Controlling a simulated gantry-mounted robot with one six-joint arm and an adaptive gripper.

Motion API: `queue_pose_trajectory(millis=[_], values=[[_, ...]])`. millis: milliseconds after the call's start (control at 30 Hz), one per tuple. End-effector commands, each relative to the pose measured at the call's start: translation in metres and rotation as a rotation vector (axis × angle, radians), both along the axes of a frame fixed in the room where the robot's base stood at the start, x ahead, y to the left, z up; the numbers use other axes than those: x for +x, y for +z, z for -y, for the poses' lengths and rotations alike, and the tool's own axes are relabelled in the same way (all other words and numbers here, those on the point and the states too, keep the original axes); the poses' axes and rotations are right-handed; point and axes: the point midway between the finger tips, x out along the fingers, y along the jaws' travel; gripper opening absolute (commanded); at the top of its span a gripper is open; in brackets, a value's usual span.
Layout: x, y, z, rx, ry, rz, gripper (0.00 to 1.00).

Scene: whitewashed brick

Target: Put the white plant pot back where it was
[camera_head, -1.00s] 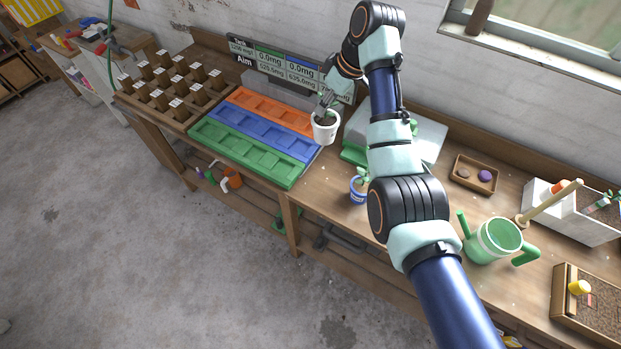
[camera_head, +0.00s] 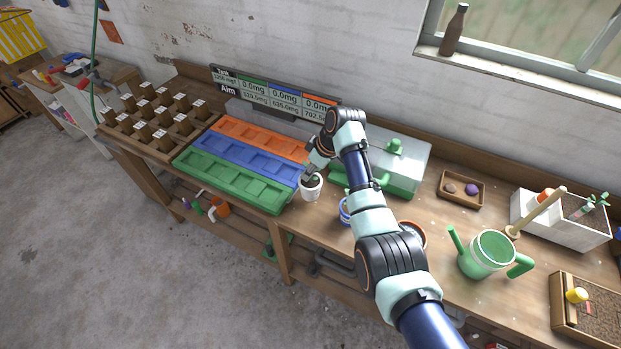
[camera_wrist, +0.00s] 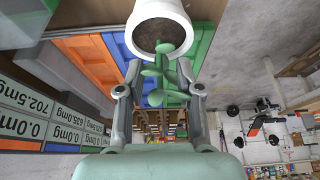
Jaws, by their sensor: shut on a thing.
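The white plant pot (camera_head: 311,190) is upright beside the right end of the green and blue trays, low over or on the bench; I cannot tell whether its base touches. My gripper (camera_head: 314,171) is at its top, shut on the potted plant. In the wrist view the pot (camera_wrist: 160,8) fills the top edge, with dark soil inside. Its green plant (camera_wrist: 163,68) rises between the fingers of my gripper (camera_wrist: 159,88). The exact contact of the fingertips is hard to see.
A blue pot (camera_head: 344,213) stands close to the right, partly hidden by my arm, with a terracotta pot (camera_head: 415,231) beyond. The green tray (camera_head: 230,180) lies left. A lidded green-based box (camera_head: 410,160) stands behind. A watering can (camera_head: 487,254) is farther right.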

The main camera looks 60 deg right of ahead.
Motion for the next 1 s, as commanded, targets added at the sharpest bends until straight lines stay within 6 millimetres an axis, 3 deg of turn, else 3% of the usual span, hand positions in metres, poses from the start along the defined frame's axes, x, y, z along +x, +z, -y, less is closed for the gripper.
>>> queue_pose_trajectory(millis=[200, 567, 600, 733, 1000], values=[[0.0, -0.037, -0.001, 0.002, 0.0, -0.001, 0.0], [0.0, -0.043, 0.0, 0.0, 0.0, 0.0, 0.0], [0.0, -0.044, 0.0, 0.001, 0.0, -0.001, 0.37], [0.0, -0.043, 0.0, 0.001, 0.0, -0.001, 0.59], [0.0, -0.043, 0.0, 0.001, 0.0, -0.001, 0.6]])
